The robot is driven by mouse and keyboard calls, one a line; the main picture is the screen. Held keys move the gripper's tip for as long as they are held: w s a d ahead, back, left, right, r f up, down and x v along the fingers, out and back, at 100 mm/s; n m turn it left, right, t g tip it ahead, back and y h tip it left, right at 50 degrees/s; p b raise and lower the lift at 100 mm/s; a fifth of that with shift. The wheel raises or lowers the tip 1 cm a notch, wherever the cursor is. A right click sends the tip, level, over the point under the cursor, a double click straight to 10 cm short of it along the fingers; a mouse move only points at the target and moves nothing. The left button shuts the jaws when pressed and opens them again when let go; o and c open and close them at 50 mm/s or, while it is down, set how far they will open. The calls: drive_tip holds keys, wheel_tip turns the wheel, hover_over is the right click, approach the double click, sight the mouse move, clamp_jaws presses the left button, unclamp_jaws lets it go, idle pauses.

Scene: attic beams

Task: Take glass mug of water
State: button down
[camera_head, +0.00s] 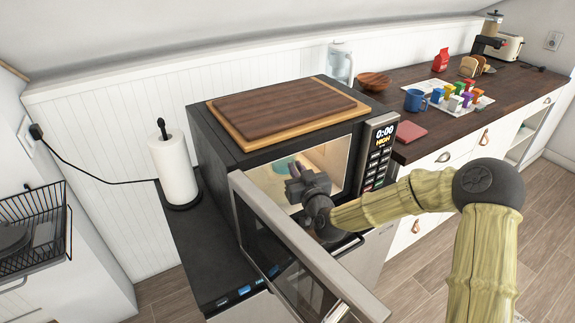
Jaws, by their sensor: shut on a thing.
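The black microwave (216,138) stands on the dark counter with its door (285,240) swung open toward me. Its lit cavity (335,160) shows a warm yellow inside. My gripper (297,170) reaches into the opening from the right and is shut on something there. A small teal patch (281,168) shows just left of the fingers. It may be part of the glass mug of water, but the mug's outline is not clear. My gripper and wrist hide most of what is held.
A wooden cutting board (285,108) lies on the microwave. A paper towel roll (172,168) stands to the left. The open door edge lies just below my wrist. A blue mug (415,100) and a glass pitcher (341,62) stand on the right-hand counter.

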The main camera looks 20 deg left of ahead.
drive_tip(key=w+d+b+v, duration=0.1)
drive_tip(key=d+v, duration=0.1)
drive_tip(key=v, duration=1.1)
drive_tip(key=shift+w+b, duration=0.3)
drive_tip(key=shift+b, duration=0.05)
